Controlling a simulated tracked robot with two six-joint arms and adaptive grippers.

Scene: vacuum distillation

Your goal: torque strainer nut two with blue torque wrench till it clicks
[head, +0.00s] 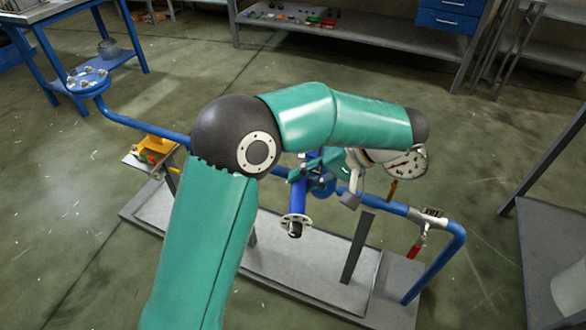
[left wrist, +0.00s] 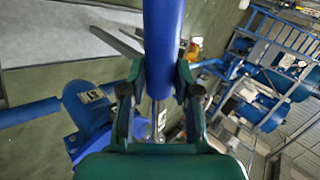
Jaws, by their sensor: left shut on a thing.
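My left gripper (left wrist: 155,100) is shut on the blue torque wrench (left wrist: 159,45), whose bright blue bar runs between the fingers in the left wrist view. A metal shaft shows below the bar, between the fingers. In the head view my left gripper (head: 318,164) is at the pipe assembly, partly hidden by my forearm, with the wrench's blue bar (head: 297,196) beside it. A round grey flange (head: 286,217) shows at the bar's lower end; I cannot tell whether they touch. The blue strainer body (head: 322,185) is partly covered. Strainer nut two cannot be made out. My right gripper is not in view.
A blue pipe (head: 447,270) runs over a grey base plate (head: 320,285). A round gauge (head: 406,163) and a red-handled valve (head: 414,250) sit along it. A yellow bin (head: 158,144) stands behind at the left. The floor in front is clear.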

